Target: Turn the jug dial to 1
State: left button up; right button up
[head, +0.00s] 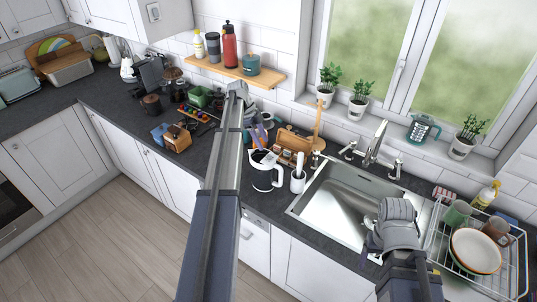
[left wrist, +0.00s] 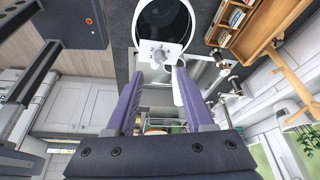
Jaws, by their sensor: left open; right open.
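The white jug (head: 265,178) with a dark round top stands on the worktop left of the sink. In the left wrist view the jug (left wrist: 187,48) is at the top, with a small grey dial (left wrist: 158,58) on a white plate at its near side. My left gripper (head: 259,139) is at the jug's upper part. In the left wrist view its purple fingers (left wrist: 159,76) are open, with the dial just beyond their tips and nothing held. My right gripper (head: 370,246) is over the sink's right side, apart from the jug.
A wooden rack (head: 291,145) stands behind the jug and a white utensil holder (head: 298,181) to its right. The sink (head: 336,207) and dish rack (head: 513,262) lie further right. A wooden shelf (head: 263,78) hangs above the left arm.

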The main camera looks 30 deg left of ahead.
aim_at(269, 156)
pick_arm(q)
jog(key=b+x, duration=0.5)
jog(key=x, duration=0.1)
jog(key=shift+f, duration=0.25)
jog(key=shift+r, duration=0.1)
jog(key=shift+c, duration=0.3)
grip_shut()
